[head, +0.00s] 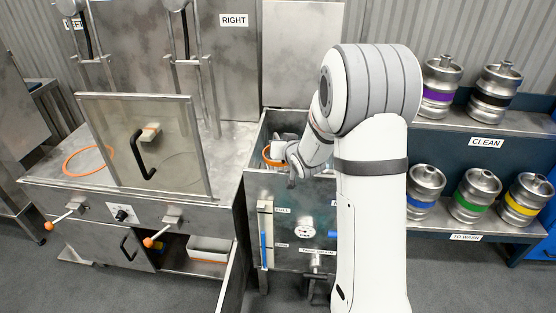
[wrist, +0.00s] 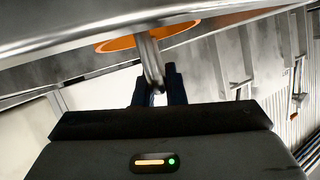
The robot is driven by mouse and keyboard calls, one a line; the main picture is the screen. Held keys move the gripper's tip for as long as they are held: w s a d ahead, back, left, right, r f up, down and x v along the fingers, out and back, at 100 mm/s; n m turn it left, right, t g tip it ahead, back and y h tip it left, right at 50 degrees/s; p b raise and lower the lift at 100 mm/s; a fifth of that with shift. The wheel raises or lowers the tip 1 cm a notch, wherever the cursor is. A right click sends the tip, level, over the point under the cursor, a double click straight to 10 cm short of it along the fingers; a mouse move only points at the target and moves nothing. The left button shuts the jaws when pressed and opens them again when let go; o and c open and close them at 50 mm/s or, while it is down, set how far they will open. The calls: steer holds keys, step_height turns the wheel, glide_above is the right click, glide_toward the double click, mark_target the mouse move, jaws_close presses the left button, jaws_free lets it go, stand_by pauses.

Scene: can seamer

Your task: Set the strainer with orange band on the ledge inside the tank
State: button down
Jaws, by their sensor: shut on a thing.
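The strainer with orange band (head: 267,157) is at the tank's opening in the head view, partly hidden by my gripper. In the wrist view its orange band (wrist: 150,38) shows under a broad metal edge at the top. My gripper (wrist: 155,88) is shut on a metal rod of the strainer. In the head view my gripper (head: 280,151) is over the tank's left part, low near the rim. The steel tank (head: 284,222) has a gauge and level tube on its front. The inner ledge is hidden, and I cannot tell whether the strainer touches it.
A steel machine with a clear guard (head: 181,151) and an orange ring (head: 88,160) stands left of the tank. Kegs with coloured bands stand on the shelves (head: 470,233) at right. A raised lid (head: 302,55) is behind the tank.

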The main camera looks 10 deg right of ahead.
mark_target(281, 165)
step_height(281, 165, down, 4)
steer(key=shift+f, duration=0.1)
